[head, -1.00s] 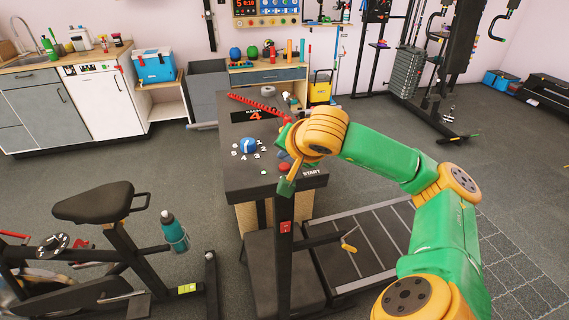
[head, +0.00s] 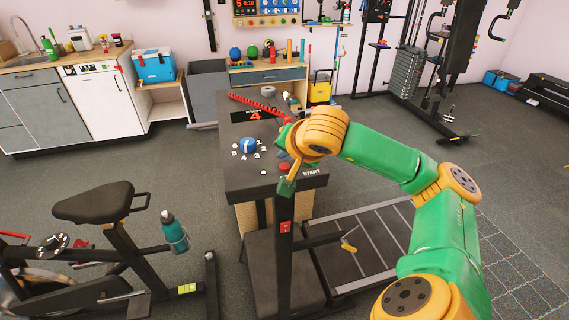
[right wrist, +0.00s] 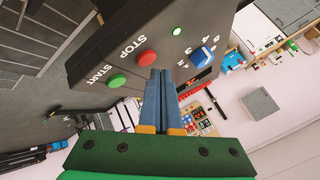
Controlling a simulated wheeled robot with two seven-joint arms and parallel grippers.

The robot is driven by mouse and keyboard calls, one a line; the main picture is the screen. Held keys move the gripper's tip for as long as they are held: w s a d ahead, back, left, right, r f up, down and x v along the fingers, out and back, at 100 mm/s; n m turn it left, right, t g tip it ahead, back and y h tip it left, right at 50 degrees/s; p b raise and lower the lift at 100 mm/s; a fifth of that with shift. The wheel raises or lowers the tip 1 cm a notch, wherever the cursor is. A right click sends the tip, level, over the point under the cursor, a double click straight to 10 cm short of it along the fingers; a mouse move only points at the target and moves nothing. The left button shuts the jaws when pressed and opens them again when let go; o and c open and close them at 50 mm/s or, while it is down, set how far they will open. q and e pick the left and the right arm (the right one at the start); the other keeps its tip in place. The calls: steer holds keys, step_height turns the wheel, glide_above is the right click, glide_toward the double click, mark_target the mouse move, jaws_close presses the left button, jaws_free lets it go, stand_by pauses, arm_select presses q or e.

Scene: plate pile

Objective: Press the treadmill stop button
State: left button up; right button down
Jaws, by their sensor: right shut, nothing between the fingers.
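The treadmill console (head: 238,178) is a dark slanted panel in the middle of the head view. Its red STOP button (right wrist: 146,58) shows clearly in the right wrist view, between the green START button (right wrist: 117,80) and a small lit green lamp (right wrist: 176,31). The red button also shows in the head view (head: 284,167). My right gripper (right wrist: 161,72) is shut and empty, its blue fingertips just beside the red button; I cannot tell whether they touch the console. In the head view its fingers are partly hidden by my wrist. My left gripper is not in view.
A blue dial (head: 248,146) sits on the console's left part, and a red coiled cord (head: 255,104) lies along its far edge. The treadmill belt (head: 375,240) is at the right. An exercise bike (head: 95,205) stands at the left, with open floor behind it.

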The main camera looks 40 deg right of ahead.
mark_target(285, 169)
steer(key=shift+f+b, duration=0.4)
steer(key=shift+f, duration=0.05)
steer(key=shift+f+b, duration=0.35)
stand_by(0.4)
steer(key=shift+r, duration=0.1)
steer(key=shift+r+p, duration=0.7)
steer(key=shift+p, duration=0.1)
step_height(285, 169, up, 5)
steer(key=p, duration=0.5)
steer(key=shift+r, duration=0.15)
stand_by(0.5)
